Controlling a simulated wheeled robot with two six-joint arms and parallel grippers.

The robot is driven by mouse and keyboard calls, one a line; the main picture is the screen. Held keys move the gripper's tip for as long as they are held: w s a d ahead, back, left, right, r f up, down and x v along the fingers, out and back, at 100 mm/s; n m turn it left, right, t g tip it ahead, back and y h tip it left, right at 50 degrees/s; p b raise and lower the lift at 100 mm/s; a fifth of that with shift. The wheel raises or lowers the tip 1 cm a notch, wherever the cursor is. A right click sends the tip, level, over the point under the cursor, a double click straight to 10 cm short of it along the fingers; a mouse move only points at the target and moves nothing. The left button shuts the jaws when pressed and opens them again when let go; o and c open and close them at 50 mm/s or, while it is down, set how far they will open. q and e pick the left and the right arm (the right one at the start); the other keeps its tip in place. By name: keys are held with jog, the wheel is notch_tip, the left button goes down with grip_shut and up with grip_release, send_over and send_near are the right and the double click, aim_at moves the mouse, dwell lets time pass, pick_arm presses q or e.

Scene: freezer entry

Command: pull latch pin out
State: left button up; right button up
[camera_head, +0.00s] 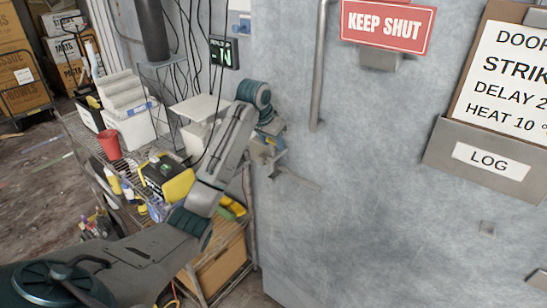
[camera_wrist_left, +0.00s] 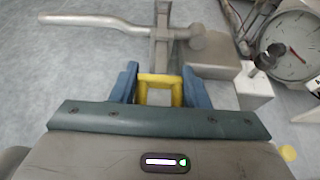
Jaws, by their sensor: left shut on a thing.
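The latch pin's yellow loop handle (camera_wrist_left: 160,78) shows between the two blue fingers of my left gripper (camera_wrist_left: 161,88) in the left wrist view. The gripper is shut on this handle, one finger on each side. Just beyond it is a grey metal latch bracket (camera_wrist_left: 161,48) with a bent lever (camera_wrist_left: 100,20) reaching to the left. In the head view my left gripper (camera_head: 270,138) is at the left edge of the grey door panel, beside the small metal latch. The pin's shaft is hidden. My right gripper is in neither view.
A red KEEP SHUT sign (camera_head: 387,25), a vertical pipe handle (camera_head: 319,70) and a LOG holder (camera_head: 484,160) are on the panel. A cluttered wire shelf (camera_head: 85,135) stands left. A round gauge (camera_wrist_left: 291,47) sits right of the latch in the wrist view.

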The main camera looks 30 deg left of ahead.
pick_arm(q)
jog(key=shift+r, duration=2.9)
dwell(3.9)
